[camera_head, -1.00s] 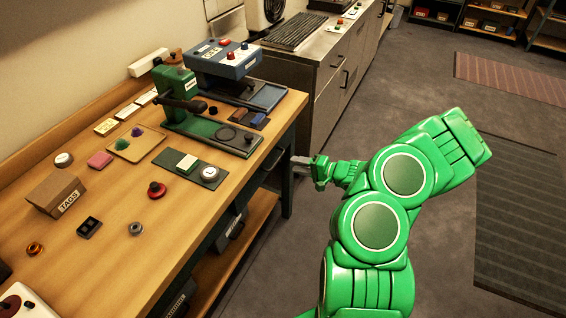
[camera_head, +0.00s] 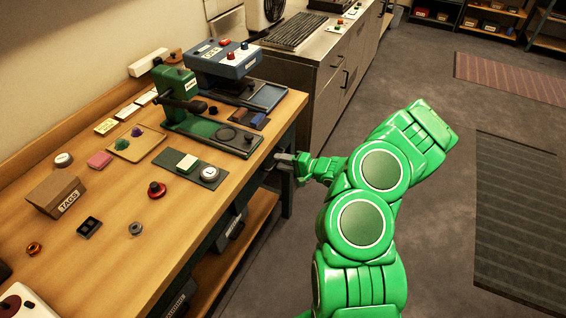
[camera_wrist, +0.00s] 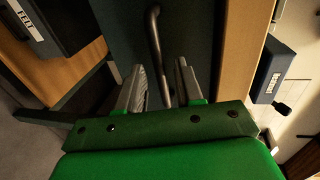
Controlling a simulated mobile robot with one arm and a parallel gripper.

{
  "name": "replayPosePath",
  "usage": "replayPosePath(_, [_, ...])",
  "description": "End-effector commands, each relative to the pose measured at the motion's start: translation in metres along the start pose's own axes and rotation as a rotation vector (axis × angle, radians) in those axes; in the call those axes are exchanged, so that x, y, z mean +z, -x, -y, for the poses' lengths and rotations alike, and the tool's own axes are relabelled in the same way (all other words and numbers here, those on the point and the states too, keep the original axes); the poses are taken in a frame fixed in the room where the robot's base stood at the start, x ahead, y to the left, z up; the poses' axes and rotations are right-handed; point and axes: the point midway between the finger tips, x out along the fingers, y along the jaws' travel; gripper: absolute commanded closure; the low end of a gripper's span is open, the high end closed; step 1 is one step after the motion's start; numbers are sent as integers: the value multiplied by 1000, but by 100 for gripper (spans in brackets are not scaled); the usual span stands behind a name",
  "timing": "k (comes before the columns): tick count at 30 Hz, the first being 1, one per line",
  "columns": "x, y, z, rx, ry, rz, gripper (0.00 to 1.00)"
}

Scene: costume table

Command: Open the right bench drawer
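The right bench drawer has a dark front (camera_wrist: 195,30) that fills the upper middle of the wrist view. Its dark bar handle (camera_wrist: 153,35) runs down from the top of that view to the gap between my fingers. My gripper (camera_wrist: 160,75) is open, with one finger on each side of the handle's lower end; I see no clear contact. In the head view my gripper (camera_head: 284,160) is at the bench's front, just below the top edge near the far right corner, and hides part of the drawer. The drawer looks shut.
The wooden bench top (camera_head: 110,255) holds a green press (camera_head: 183,95), a blue device (camera_head: 222,58) and several small items. A lower shelf (camera_head: 205,285) runs beneath. A grey cabinet (camera_head: 325,75) stands beyond the bench. The floor (camera_head: 440,85) to the right is mostly clear.

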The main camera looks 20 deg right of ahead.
Motion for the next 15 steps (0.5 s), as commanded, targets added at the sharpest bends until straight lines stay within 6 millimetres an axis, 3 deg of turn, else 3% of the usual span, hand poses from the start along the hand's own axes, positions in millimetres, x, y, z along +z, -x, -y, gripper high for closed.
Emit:
replayPosePath(1, [0, 0, 0, 0, 0, 0, 73])
replayPosePath(6, [0, 0, 0, 0, 0, 0, 99])
replayPosePath(15, [0, 0, 0, 0, 0, 0, 100])
